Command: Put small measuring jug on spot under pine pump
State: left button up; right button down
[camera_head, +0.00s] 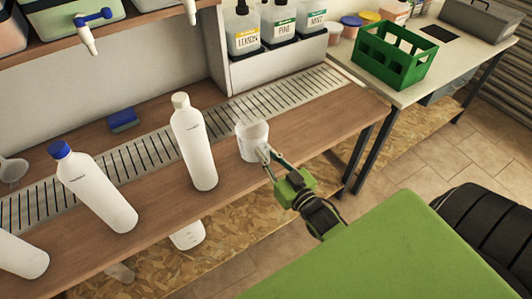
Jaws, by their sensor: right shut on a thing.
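The small measuring jug (251,143), whitish and translucent, is upright at the front edge of the metal drain grate (180,130). My right gripper (266,156), green and black, comes from the lower right and is shut on the jug's right side. I cannot tell whether the jug touches the bench or is slightly raised. The pine pump bottle (281,28), labelled PINE, stands on the rack behind, between the LEMON bottle (244,40) and the MINT bottle (312,20). No marked spot under it is clear to me. My left gripper is not in view.
A white bottle (193,145) with a beige cap stands close left of the jug. A blue-capped bottle (95,190) and another white bottle (20,258) are farther left. A blue sponge (122,120) lies behind the grate. A green crate (392,58) is on the right table.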

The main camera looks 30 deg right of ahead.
jog(key=c, duration=2)
grip_release()
jog(key=s, duration=1.2)
jog(key=shift+d+r+b, duration=0.15)
jog(key=shift+d+b, duration=0.05)
jog(key=shift+b, duration=0.1)
notch_tip(320, 180, down, 18)
jog(key=s+g, duration=0.2)
jog(key=g, duration=0.2)
jog(key=s+a+f+g, duration=0.1)
jog(key=s+f+g, duration=0.1)
jog(key=s+f, duration=0.3)
jog(key=s+a+f+g, duration=0.2)
jog(key=s+f, duration=0.3)
jog(key=f, duration=0.6)
jog(key=s+a+f+g, duration=0.1)
jog(key=s+f+g, duration=0.3)
jog(key=f, duration=0.4)
jog(key=shift+s+a+f+n, duration=0.15)
jog(key=shift+s+a+n, duration=0.15)
jog(key=shift+s+n, duration=0.1)
jog(key=shift+o, duration=0.6)
jog(key=s+f+n+g, duration=0.1)
jog(key=s+f+g, duration=0.4)
jog(key=s, duration=0.9)
notch_tip(320, 180, down, 3)
jog(key=shift+a+r+h, duration=0.1)
jog(key=shift+a+h, duration=0.15)
jog(key=shift+h, duration=0.05)
